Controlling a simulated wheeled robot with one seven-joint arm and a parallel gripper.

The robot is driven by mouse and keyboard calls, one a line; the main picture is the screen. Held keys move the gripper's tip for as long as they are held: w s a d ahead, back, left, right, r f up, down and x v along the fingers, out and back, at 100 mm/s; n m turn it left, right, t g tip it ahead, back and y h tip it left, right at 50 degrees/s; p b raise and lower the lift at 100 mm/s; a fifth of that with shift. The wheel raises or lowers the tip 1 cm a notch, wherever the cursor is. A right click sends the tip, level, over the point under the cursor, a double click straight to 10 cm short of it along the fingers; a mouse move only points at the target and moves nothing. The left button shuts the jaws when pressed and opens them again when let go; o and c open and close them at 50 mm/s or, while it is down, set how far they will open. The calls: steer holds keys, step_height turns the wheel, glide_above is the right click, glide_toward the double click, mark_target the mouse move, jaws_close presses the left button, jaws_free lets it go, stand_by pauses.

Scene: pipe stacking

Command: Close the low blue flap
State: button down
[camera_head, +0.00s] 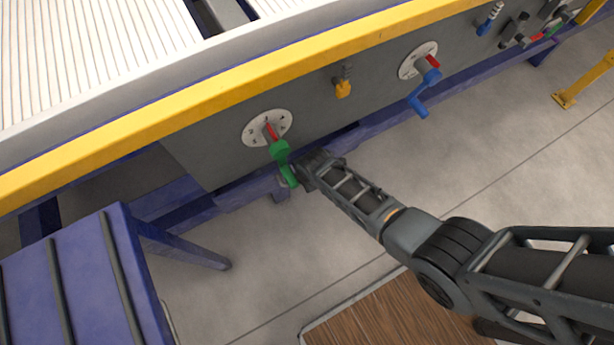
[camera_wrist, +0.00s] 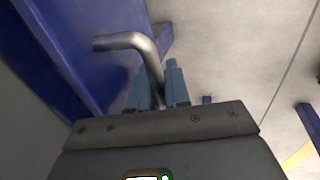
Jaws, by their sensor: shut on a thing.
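The low blue flap (camera_wrist: 75,40) appears to be the blue panel at the upper left of the wrist view. A bent metal handle (camera_wrist: 125,39) stands out from it. My gripper (camera_wrist: 157,75) is shut on the handle, which runs down between its two fingers. In the head view my gripper (camera_head: 303,168) is low at the machine's front, by the blue lower frame. The green crank partly covers its tip there, and I cannot make out the flap's angle.
A green crank (camera_head: 281,153) on a round dial hangs right beside my gripper. A blue table (camera_head: 80,280) stands at left; a wooden platform (camera_head: 390,315) lies below my arm.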

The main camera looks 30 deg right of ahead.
steer(key=shift+w, duration=0.3)
stand_by(0.4)
steer(key=c, duration=1.2)
jaws_free()
steer(key=shift+r, duration=0.1)
steer(key=shift+o, duration=0.2)
steer(key=p+v, duration=1.2)
steer(key=p, duration=0.1)
